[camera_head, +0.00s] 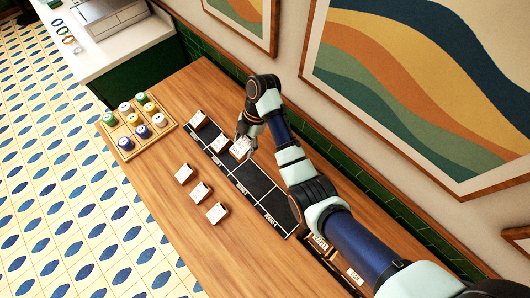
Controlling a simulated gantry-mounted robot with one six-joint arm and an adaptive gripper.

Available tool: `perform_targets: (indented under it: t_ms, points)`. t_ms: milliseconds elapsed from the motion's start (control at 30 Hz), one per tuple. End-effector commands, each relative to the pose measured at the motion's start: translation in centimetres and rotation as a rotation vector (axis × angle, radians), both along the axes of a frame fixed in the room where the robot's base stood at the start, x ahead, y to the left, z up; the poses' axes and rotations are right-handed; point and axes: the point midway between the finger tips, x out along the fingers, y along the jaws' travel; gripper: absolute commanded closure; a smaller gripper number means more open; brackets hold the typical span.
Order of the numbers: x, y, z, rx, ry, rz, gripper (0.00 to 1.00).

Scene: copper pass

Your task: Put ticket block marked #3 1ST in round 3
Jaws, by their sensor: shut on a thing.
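My gripper (243,137) is shut on a white-topped ticket block (240,149) over the dark strip. I cannot tell whether the block touches the strip, and its marking is too small to read. The dark strip (256,180) is split into sections by white lines, with lettering along its near edge too small to read. Another ticket block (198,118) sits at the strip's upper left end. Three more ticket blocks stand on the wooden counter in front of the strip: an upper one (184,172), a middle one (200,192) and a lower one (217,213).
A wooden tray (127,154) with several coloured round pieces lies left of the strip. My arm crosses the right part of the counter (245,262) and hides some of it. Small labelled items (355,276) lie near my arm. The front counter is mostly clear.

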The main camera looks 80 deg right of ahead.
Motion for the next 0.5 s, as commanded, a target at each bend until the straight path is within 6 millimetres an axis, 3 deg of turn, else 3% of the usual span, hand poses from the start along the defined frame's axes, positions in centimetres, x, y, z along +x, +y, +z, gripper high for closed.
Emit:
perform_targets:
  t_ms: [167,500]
  points:
    - [0.0,0.0,-1.1,0.0,0.0,0.0,0.83]
    - [0.0,0.0,-10.2,0.0,0.0,-0.001,0.83]
